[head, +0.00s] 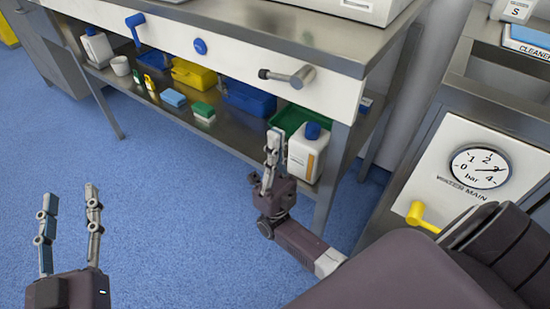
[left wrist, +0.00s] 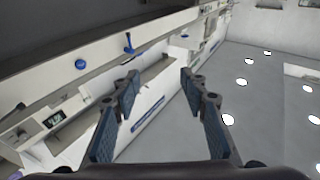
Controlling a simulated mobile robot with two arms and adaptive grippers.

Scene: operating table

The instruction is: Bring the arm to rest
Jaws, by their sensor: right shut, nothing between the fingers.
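My left gripper (head: 70,200) is upright at the lower left of the head view, over the blue floor. Its two fingers are spread apart with nothing between them. In the left wrist view the left gripper (left wrist: 160,88) also shows open and empty. My right gripper (head: 272,150) is in the middle of the head view, in front of the bench's lower shelf. Its fingers are together and hold nothing. It appears close in front of a white bottle with a blue cap (head: 307,153); whether they touch cannot be told.
The metal bench (head: 275,28) has a blue lever (head: 136,28), a blue knob (head: 200,46) and a grey lever (head: 298,76) on its front. Its shelf holds bins and bottles. At right stands a panel with a gauge (head: 480,168) and yellow lever (head: 420,217). Floor at left is clear.

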